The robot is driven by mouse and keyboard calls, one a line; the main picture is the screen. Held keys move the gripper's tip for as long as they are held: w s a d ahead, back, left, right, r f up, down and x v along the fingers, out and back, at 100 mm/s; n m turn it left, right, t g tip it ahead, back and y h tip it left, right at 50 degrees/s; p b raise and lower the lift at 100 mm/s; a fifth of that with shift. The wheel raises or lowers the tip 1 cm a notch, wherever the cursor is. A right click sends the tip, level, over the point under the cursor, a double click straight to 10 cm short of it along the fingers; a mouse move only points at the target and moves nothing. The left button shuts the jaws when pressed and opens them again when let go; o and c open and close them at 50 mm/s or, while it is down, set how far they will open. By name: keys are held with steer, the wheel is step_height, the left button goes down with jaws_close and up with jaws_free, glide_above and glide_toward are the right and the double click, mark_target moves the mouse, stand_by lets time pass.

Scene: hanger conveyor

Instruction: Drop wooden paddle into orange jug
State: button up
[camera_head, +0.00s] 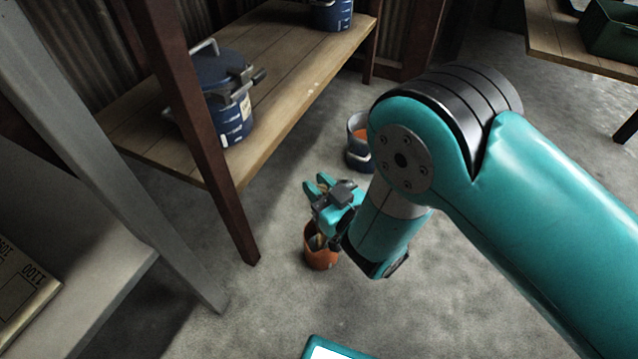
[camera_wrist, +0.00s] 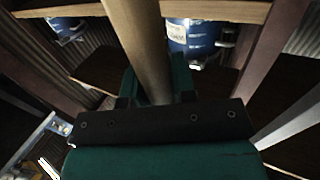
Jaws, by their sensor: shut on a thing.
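The orange jug (camera_head: 320,257) stands on the concrete floor near the centre of the head view, just below my gripper. My gripper (camera_head: 318,188) is shut on the wooden paddle. In the wrist view, the pale wooden shaft of the paddle (camera_wrist: 143,50) runs between the teal fingers (camera_wrist: 155,85) and up out of the frame. In the head view the paddle is mostly hidden by my gripper and wrist. Something greyish shows at the jug's mouth, but I cannot tell whether it is the paddle's lower end.
A wooden shelf (camera_head: 290,70) on dark posts, holding blue pots (camera_head: 222,95), is at the left. A wooden table (camera_head: 560,45) with a green crate (camera_head: 610,32) is at upper right.

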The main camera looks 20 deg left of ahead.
steer(key=o, duration=0.9)
steer(key=shift+r, duration=0.1)
